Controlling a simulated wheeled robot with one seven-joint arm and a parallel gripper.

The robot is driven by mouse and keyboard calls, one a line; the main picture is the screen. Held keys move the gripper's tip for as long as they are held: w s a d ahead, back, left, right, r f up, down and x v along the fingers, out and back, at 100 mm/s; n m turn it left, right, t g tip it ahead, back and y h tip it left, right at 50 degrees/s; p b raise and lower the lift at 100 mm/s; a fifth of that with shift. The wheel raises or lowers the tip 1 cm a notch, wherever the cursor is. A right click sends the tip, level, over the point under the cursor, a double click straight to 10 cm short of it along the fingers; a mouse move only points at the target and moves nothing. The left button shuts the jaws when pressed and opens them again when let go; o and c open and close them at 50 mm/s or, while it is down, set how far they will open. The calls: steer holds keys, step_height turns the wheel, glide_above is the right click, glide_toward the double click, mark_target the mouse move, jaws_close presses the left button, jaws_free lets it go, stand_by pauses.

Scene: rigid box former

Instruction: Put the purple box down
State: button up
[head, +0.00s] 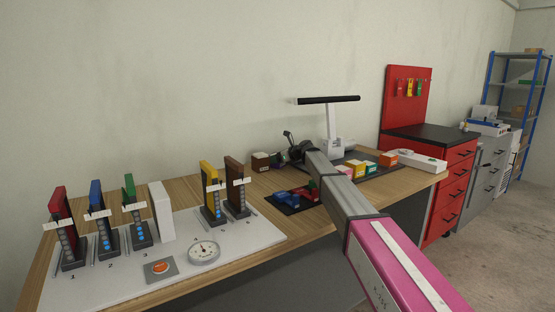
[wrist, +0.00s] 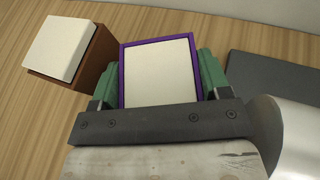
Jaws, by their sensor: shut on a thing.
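The purple box (wrist: 158,72) has a purple rim around a pale top. In the wrist view it sits between the two green fingers of my gripper (wrist: 156,82), which is shut on it. Table surface shows around it, but I cannot tell whether it touches the table. In the head view my gripper (head: 280,157) is small and dark near the back of the table, and I cannot make out the purple box clearly there.
A brown box (wrist: 88,52) with a pale top stands close on the left. A dark mat (wrist: 275,78) lies on the right. In the head view, colored boxes (head: 371,167) stand by a lamp (head: 332,120). Red and blue pieces (head: 288,200) lie nearer. A white board (head: 110,292) with several colored uprights fills the left.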

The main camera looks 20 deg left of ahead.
steer(key=o, duration=0.8)
steer(key=shift+f, duration=0.1)
steer(key=shift+d+r, duration=0.15)
steer(key=shift+r, duration=0.05)
steer(key=v, duration=1.1)
steer(key=shift+s+d+r, duration=0.15)
steer(key=shift+s+d, duration=0.05)
steer(key=shift+d, duration=0.05)
